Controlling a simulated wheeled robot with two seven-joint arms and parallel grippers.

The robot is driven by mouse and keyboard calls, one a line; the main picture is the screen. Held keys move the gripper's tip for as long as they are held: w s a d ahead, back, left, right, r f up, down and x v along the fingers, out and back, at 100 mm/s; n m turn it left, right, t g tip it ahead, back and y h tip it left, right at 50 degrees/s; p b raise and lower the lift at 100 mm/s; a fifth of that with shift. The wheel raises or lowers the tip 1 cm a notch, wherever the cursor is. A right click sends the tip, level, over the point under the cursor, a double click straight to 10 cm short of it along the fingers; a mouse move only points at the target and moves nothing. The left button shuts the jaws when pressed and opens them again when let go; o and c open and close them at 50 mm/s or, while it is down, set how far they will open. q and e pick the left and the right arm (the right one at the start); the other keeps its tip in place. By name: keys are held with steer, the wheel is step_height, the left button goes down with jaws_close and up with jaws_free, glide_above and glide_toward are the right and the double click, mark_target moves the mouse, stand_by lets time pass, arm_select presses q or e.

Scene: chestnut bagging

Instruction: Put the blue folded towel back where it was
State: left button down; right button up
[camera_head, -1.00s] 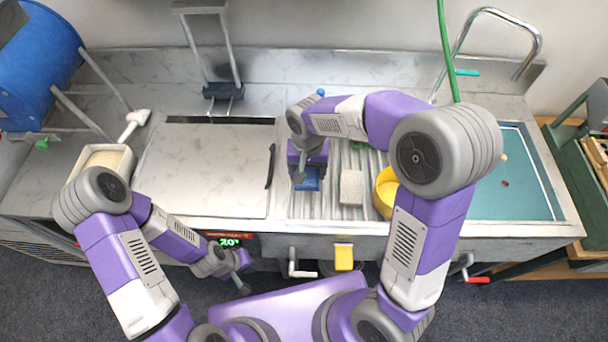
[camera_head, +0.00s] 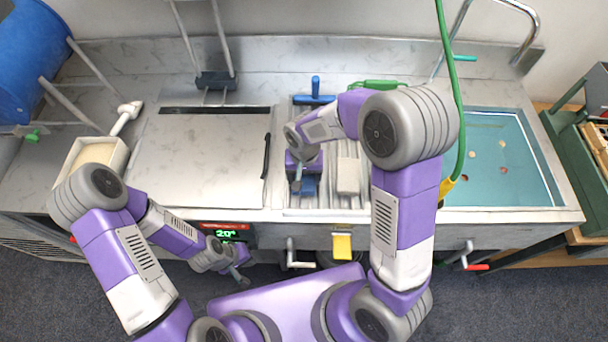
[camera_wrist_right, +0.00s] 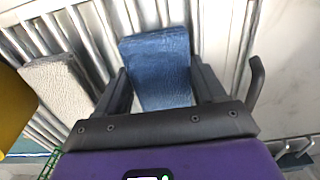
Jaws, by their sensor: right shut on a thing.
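The blue folded towel (camera_head: 306,187) is over the left part of the ribbed drainer (camera_head: 326,200), and it shows between the fingers in the right wrist view (camera_wrist_right: 160,68). My right gripper (camera_head: 303,186) points down and is shut on the towel, one finger on each side. I cannot tell whether the towel touches the ribs. A light grey folded cloth (camera_head: 348,176) lies just right of it, apart from it. My left gripper (camera_head: 240,278) hangs in front of the counter near the green display, away from the towel; its jaw opening is too small to tell.
A flat grey lid (camera_head: 205,165) with a black handle lies left of the drainer. A blue-handled tool (camera_head: 315,92) is behind the drainer. A teal basin (camera_head: 500,165) with a few small pieces is at right. A yellow thing shows at the wrist view's left edge (camera_wrist_right: 12,105).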

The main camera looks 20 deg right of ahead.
mark_target(304, 178)
steer(key=o, duration=1)
steer(key=shift+r, duration=0.35)
step_height(304, 178, up, 12)
steer(key=p, duration=0.2)
steer(key=shift+f+p, duration=0.2)
steer(key=shift+p, duration=0.1)
